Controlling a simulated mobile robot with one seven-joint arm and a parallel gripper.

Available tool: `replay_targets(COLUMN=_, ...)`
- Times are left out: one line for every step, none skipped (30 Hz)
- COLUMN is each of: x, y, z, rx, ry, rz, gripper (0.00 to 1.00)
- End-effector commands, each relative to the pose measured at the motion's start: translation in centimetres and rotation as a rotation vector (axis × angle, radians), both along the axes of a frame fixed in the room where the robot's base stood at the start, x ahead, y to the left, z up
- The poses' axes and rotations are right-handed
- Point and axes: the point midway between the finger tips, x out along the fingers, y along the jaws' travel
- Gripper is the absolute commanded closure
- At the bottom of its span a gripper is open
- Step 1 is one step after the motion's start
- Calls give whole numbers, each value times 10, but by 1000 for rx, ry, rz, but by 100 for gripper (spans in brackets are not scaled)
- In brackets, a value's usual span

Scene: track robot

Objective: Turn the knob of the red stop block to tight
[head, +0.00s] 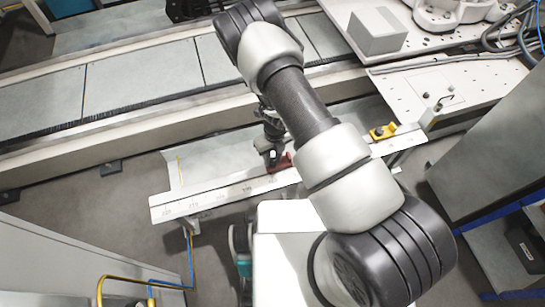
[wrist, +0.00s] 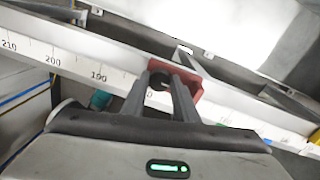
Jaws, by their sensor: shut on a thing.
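The red stop block (head: 284,163) sits on the white scale rail (head: 222,192), mostly hidden by my gripper and arm in the head view. In the wrist view the red block (wrist: 186,75) stands on the rail right of the 190 mark. My gripper (wrist: 170,84) has its two dark fingers shut on a dark round knob (wrist: 159,79) at the front of the block. My gripper also shows in the head view (head: 273,157), reaching down to the block. The knob's angle cannot be read.
A yellow block (head: 383,132) sits farther right along the same rail. A conveyor track (head: 140,80) runs behind the rail. A grey cabinet (head: 490,140) stands at the right, and a box (head: 377,31) rests on the machine at the back.

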Motion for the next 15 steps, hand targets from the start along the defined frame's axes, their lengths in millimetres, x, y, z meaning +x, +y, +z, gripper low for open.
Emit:
replay_targets(x=0, y=1, z=1, rx=1, ry=0, rz=-6, gripper=95)
replay_targets(x=0, y=1, z=1, rx=1, ry=0, rz=-8, gripper=95)
replay_targets(x=0, y=1, z=1, rx=2, ry=-1, rz=-11, gripper=95)
replay_targets(x=0, y=1, z=1, rx=2, ry=-1, rz=-12, gripper=95)
replay_targets(x=0, y=1, z=1, rx=2, ry=-1, rz=-13, gripper=95)
replay_targets(x=0, y=1, z=1, rx=2, ry=-1, rz=-13, gripper=95)
replay_targets(x=0, y=1, z=1, rx=2, ry=-1, rz=-14, gripper=95)
replay_targets(x=0, y=1, z=1, rx=2, ry=-1, rz=-14, gripper=95)
replay_targets(x=0, y=1, z=1, rx=2, ry=-1, rz=-13, gripper=95)
replay_targets(x=0, y=1, z=1, rx=2, ry=-1, rz=-13, gripper=95)
replay_targets(x=0, y=1, z=1, rx=2, ry=-1, rz=-13, gripper=95)
replay_targets(x=0, y=1, z=1, rx=2, ry=-1, rz=-13, gripper=95)
replay_targets(x=0, y=1, z=1, rx=2, ry=-1, rz=-13, gripper=95)
replay_targets(x=0, y=1, z=1, rx=2, ry=-1, rz=-13, gripper=95)
replay_targets(x=0, y=1, z=1, rx=2, ry=-1, rz=-13, gripper=68)
